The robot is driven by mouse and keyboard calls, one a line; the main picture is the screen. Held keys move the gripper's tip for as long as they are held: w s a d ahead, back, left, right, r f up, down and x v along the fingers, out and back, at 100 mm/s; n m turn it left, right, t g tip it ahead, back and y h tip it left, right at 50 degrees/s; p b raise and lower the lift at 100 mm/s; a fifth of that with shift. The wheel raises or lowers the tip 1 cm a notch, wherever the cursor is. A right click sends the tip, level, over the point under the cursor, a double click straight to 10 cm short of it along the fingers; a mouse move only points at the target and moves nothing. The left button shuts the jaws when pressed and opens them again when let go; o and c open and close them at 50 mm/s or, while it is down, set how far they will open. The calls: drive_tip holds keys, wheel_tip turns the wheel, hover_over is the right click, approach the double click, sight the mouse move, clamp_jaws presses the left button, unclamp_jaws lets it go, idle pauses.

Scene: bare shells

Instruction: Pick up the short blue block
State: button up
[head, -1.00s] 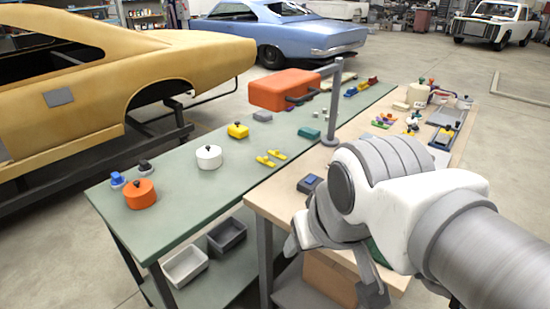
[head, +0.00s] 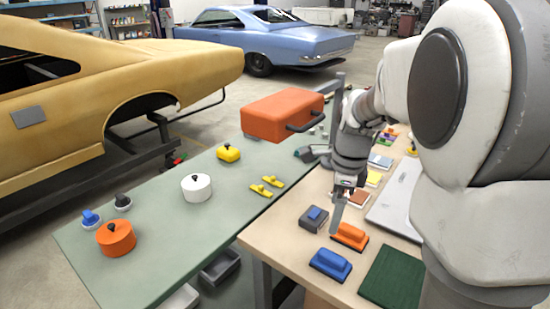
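A low blue block (head: 330,264) with a raised top lies near the front edge of the wooden table. An orange block (head: 350,236) of similar shape lies just behind it. A grey block with a small blue top (head: 314,215) sits to their left. I cannot tell for certain which blue piece is the short blue block. My gripper (head: 341,208) points down above the table, behind the low blue block and close to the orange and grey blocks. A grey finger shows, but the gap between the fingers is not clear. I see nothing held in it.
A dark green mat (head: 393,277) and a pale flat panel (head: 397,197) lie to the right. The green table (head: 150,255) holds an orange pot (head: 116,238), a white pot (head: 196,187) and yellow pieces. A large orange case (head: 282,115) stands behind, near a grey post.

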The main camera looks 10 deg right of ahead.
wheel_tip(320, 180, down, 4)
drive_tip(key=w+d+m, duration=0.2)
drive_tip(key=w+m, duration=0.1)
drive_tip(key=m, duration=0.1)
drive_tip(key=g+b, duration=0.1)
approach(333, 256)
drive_tip(key=shift+m, duration=0.4)
drive_tip(key=f, duration=0.4)
drive_tip(key=a+f, duration=0.1)
drive_tip(key=f, duration=0.1)
drive_tip(key=shift+d+f+b, duration=0.15)
drive_tip(key=shift+f+b, duration=0.05)
drive_tip(key=shift+f, duration=1.1)
drive_tip(key=shift+d+f+b, duration=0.15)
drive_tip(key=shift+f, duration=1.2)
drive_tip(key=shift+c, duration=0.3)
drive_tip(key=c, duration=1.3)
drive_tip(key=shift+o, duration=0.2)
drive_tip(key=shift+r, duration=0.15)
